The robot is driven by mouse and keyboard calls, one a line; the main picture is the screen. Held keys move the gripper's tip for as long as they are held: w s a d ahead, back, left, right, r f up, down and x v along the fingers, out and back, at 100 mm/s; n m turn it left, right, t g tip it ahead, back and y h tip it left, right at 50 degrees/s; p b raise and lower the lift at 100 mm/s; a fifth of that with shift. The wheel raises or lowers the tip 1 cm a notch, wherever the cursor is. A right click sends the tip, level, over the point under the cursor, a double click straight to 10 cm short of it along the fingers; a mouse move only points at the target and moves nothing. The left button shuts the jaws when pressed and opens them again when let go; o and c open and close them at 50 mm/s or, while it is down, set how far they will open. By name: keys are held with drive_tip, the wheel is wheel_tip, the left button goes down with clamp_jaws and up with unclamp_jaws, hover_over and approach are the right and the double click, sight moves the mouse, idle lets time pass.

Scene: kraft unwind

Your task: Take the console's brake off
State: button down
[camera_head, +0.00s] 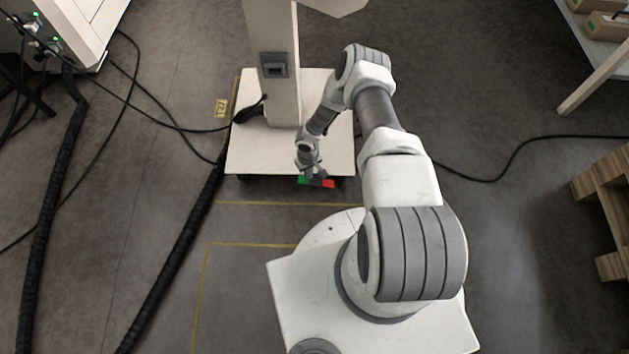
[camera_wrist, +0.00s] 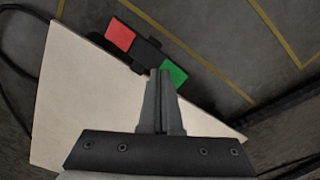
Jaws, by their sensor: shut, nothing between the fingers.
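The console (camera_head: 240,148) has a pale base plate with an upright column (camera_head: 280,95). A brake pedal at the plate's front edge has a green end (camera_head: 303,181) and a red end (camera_head: 328,184). The wrist view shows the red end (camera_wrist: 120,34), the green end (camera_wrist: 173,72) and a dark middle part (camera_wrist: 150,52). My gripper (camera_wrist: 160,72) is shut and empty, its tips together beside the green end. I cannot tell whether they touch it. In the head view my gripper (camera_head: 316,174) is small and partly covers the pedal.
Yellow lines (camera_head: 250,244) mark the floor in front of the base plate. Black cables (camera_head: 190,235) run along the floor at left, and another cable (camera_head: 500,165) lies at right. A wooden pallet (camera_head: 605,205) stands at the right edge. A white cabinet (camera_head: 85,25) stands at upper left.

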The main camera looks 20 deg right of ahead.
drive_tip(key=shift+f+b, duration=1.1)
drive_tip(key=shift+f, duration=0.5)
idle(0.5)
drive_tip(key=shift+r+p, duration=2.8)
drive_tip(key=shift+r, duration=0.8)
